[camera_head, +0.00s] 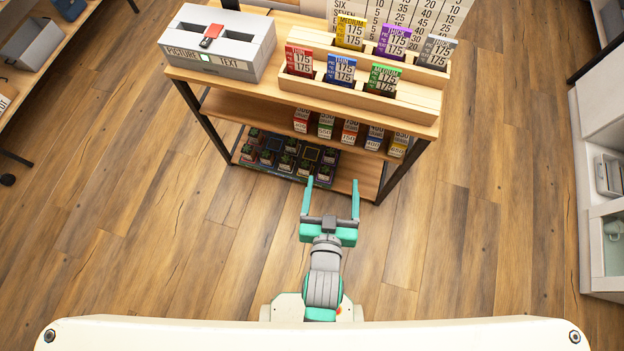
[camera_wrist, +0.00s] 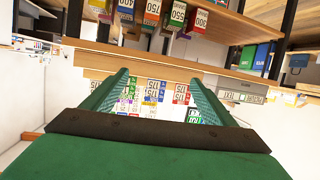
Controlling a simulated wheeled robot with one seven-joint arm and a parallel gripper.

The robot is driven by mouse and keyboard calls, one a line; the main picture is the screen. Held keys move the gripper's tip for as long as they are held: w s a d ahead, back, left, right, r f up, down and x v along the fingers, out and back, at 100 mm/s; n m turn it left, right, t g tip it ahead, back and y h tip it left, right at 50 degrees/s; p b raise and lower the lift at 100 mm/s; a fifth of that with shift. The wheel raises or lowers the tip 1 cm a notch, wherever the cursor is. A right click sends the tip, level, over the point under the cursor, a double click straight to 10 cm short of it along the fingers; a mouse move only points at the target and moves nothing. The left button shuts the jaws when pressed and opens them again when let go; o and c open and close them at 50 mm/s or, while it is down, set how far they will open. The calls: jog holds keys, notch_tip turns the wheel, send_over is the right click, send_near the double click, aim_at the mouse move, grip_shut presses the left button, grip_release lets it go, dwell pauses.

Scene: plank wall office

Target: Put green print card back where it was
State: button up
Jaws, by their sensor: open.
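The green print card (camera_head: 383,79) stands upright at the right of the front row in a wooden card holder (camera_head: 430,108) on top of the shelf unit. It is marked MEDIUM 175. In the front row, a red card (camera_head: 299,61) and a blue card (camera_head: 340,71) stand to its left. Behind are a yellow card (camera_head: 350,32), a purple card (camera_head: 393,41) and a grey card (camera_head: 436,51). My gripper (camera_head: 331,184) is open and empty, in front of the shelf unit. In the wrist view the cards appear small and inverted between my fingers (camera_wrist: 158,76).
A grey box marked PICTURE and TEXT (camera_head: 221,70), with a red piece on top, stands left of the holder. The middle shelf has more cards (camera_head: 350,132); the lowest has small potted plants (camera_head: 286,160). A white cabinet (camera_head: 600,245) is at right. The floor around is clear.

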jog(key=s+a+r+y, duration=0.1)
jog(key=s+a, duration=0.1)
jog(key=s, duration=0.6)
jog(key=s+a+r+n+t, duration=0.1)
jog(key=s+a, duration=0.2)
jog(key=s, duration=0.5)
jog(key=shift+r+y, duration=0.25)
jog(key=shift+y, duration=0.15)
